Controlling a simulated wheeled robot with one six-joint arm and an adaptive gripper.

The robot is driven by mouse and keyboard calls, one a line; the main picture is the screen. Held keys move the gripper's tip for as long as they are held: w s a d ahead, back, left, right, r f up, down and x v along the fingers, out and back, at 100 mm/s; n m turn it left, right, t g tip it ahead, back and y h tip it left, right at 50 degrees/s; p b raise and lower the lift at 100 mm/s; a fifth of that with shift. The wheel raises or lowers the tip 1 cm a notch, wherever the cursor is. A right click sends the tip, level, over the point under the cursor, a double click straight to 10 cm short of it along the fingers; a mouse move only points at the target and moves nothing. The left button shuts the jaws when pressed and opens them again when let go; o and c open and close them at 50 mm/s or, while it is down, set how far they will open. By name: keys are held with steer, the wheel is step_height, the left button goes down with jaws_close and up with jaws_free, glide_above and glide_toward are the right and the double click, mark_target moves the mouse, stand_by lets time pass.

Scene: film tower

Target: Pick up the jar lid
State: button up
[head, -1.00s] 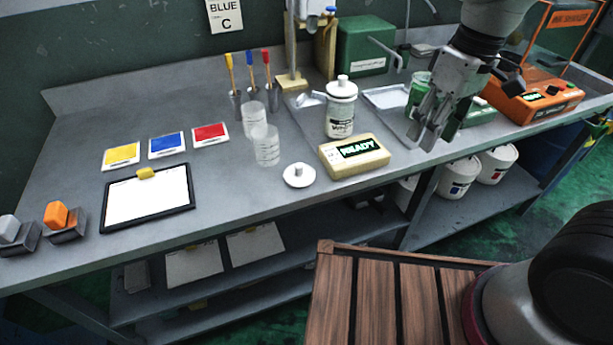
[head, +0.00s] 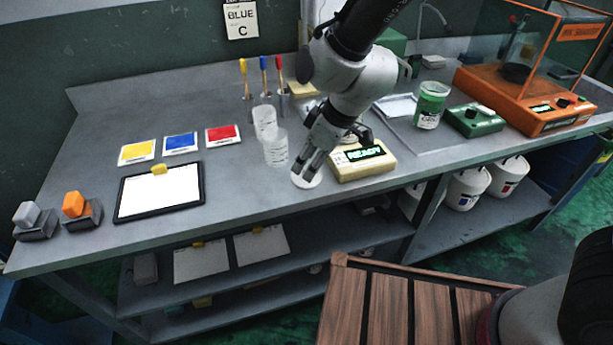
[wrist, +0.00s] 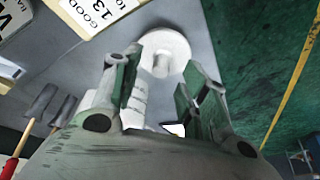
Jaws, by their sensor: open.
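The white jar lid (head: 301,183), a flat disc with a knob, lies on the grey bench near its front edge. My gripper (head: 309,168) points down at it, open, and its fingers hide part of the lid in the head view. In the wrist view the lid (wrist: 178,45) shows whole in outline, just past and between the tips of my open gripper (wrist: 160,72), with the knob roughly centred between the fingers. No grip on the lid shows. My arm hides most of the white jar behind it.
A beige READY device (head: 375,170) sits close to the right of the lid. Clear beakers (head: 276,150) stand close behind and left. A clipboard (head: 160,193) lies further left, with bare bench between.

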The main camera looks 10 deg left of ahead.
steer(key=shift+x, duration=0.9)
jaws_close()
